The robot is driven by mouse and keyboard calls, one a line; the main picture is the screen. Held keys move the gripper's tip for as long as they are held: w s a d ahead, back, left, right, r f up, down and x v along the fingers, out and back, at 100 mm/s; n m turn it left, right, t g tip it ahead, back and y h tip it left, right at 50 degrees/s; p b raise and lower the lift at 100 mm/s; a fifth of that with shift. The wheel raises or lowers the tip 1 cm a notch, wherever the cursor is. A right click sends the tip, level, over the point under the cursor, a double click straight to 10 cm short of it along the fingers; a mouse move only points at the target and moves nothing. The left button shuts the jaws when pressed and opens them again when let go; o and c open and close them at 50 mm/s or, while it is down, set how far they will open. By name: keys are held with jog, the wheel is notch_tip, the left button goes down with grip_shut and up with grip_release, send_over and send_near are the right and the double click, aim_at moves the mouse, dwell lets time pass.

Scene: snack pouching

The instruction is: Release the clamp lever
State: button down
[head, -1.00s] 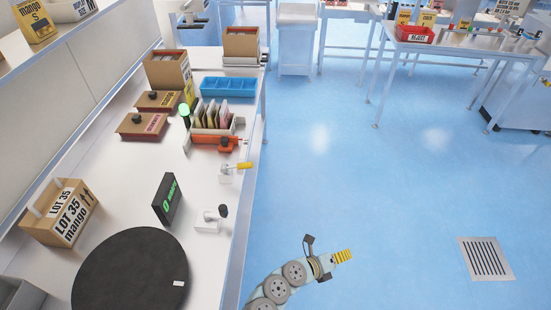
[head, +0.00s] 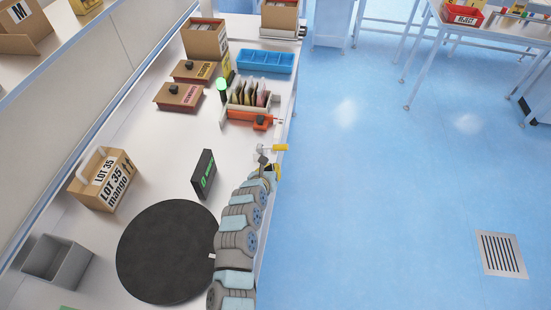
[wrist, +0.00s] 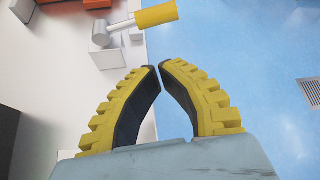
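The clamp lever (head: 280,147) has a yellow handle that points right, out over the bench's front edge. In the wrist view, its yellow handle (wrist: 156,14) lies at the top, just beyond my fingertips, joined by a metal rod to a white base (wrist: 105,48). My gripper (head: 272,168) is at the bench edge close to the lever, partly hidden by my arm. In the wrist view my gripper (wrist: 157,66) has its ribbed yellow fingers together at the tips, with nothing between them. It appears apart from the handle. An orange bar (head: 250,117) lies in front of the pouch rack (head: 236,101).
A black round plate (head: 165,250), a black display (head: 204,173) and a LOT 35 box (head: 105,178) stand on the bench. A blue tray (head: 265,61) and lidded brown boxes (head: 180,96) are farther back. Open blue floor lies to the right.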

aim_at(273, 148)
jog(key=shift+w+r, duration=0.1)
jog(key=shift+w, duration=0.05)
jog(key=b+x, duration=0.2)
jog(key=x, duration=0.8)
jog(key=shift+b, duration=0.3)
dwell(0.4)
jog(key=shift+d, duration=0.1)
jog(key=shift+d, duration=0.1)
